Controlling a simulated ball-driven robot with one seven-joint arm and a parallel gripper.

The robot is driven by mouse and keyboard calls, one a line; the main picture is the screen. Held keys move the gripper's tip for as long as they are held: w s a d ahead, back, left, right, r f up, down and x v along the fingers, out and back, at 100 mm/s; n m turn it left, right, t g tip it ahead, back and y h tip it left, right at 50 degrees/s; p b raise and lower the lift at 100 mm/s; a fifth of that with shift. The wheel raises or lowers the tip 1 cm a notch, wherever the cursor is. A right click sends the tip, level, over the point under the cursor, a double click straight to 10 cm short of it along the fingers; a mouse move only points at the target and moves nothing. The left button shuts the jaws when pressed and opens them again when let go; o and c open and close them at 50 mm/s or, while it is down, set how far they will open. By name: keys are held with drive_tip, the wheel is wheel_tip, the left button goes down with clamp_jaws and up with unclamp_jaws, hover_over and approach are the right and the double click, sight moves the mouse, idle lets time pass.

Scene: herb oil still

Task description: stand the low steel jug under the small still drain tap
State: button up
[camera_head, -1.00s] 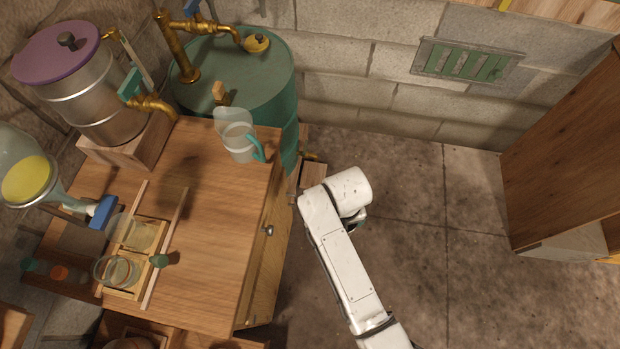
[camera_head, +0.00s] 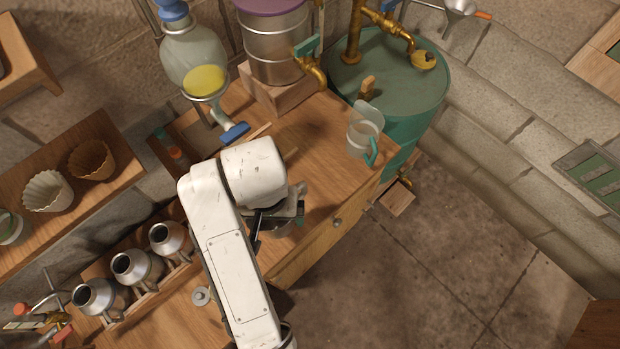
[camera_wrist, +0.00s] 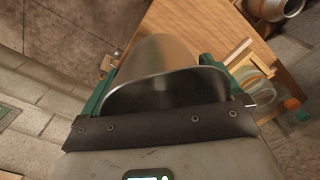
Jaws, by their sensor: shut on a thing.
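My gripper (camera_wrist: 165,84) is shut on the steel jug (camera_wrist: 162,55), which fills the space between its green fingers in the wrist view. In the head view my gripper (camera_head: 282,212) is mostly hidden under my white arm, above the wooden bench's front part, and the jug cannot be made out clearly. A small steel still (camera_head: 276,50) with a purple lid stands on a wooden block (camera_head: 280,98) at the back of the bench. A brass tap with a teal handle (camera_head: 312,68) sticks out from its right side. The gripper is apart from this tap, nearer the camera.
A clear jug with a teal handle (camera_head: 363,132) stands at the bench's right corner. A teal drum (camera_head: 405,85) behind it has a low brass tap (camera_head: 405,180) above a small wooden block (camera_head: 397,199). A glass flask (camera_head: 195,62) hangs left of the still.

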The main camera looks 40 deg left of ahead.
drive_tip(key=w+a+f+b, duration=0.1)
drive_tip(key=w+f+b, duration=0.1)
drive_tip(key=w+f, duration=0.1)
drive_tip(key=w+a+f+b, duration=0.1)
drive_tip(key=w+f+b, duration=0.1)
drive_tip(key=w, duration=0.3)
drive_tip(key=w+a+f+b, duration=0.1)
drive_tip(key=w+f+b, duration=0.1)
drive_tip(key=w+f, duration=0.1)
drive_tip(key=shift+w+a+f, duration=0.25)
drive_tip(key=shift+w+f, duration=0.1)
drive_tip(key=shift+w, duration=0.1)
drive_tip(key=shift+w+f, duration=0.3)
drive_tip(key=shift+f, duration=0.1)
drive_tip(key=shift+a+f, duration=0.1)
drive_tip(key=shift+f, duration=1.5)
drive_tip(key=shift+f, duration=0.15)
drive_tip(key=o, duration=0.8)
drive_tip(key=shift+c, duration=0.2)
